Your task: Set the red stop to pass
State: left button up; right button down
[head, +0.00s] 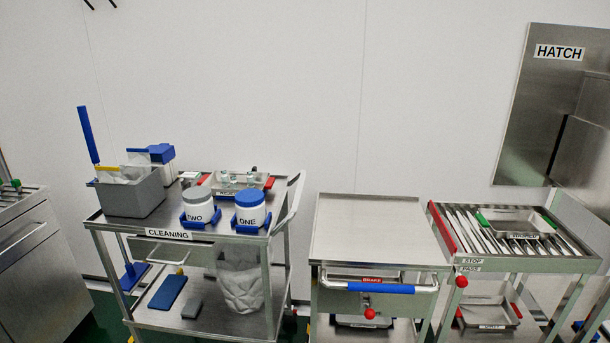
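A roller rack (505,240) stands at the right, with a long red bar (442,228) along its left edge. On its front rail are a STOP label (472,261) and, just below it, a PASS label (470,269). A round red knob (462,281) sits just under the PASS label. I cannot tell from this view whether the red bar and the knob belong to one part. A steel tray (513,222) with green ends rests on the rollers. Neither of my grippers shows in the head view.
A flat-topped cart (365,230) with a blue handle (381,288), a red BRAKE label (371,280) and another red knob (370,313) stands left of the rack. A CLEANING cart (168,234) holds jars and a grey bin. A steel hatch (560,110) is on the right wall.

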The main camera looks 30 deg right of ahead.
aim_at(460, 280)
jog(key=z, duration=1.85)
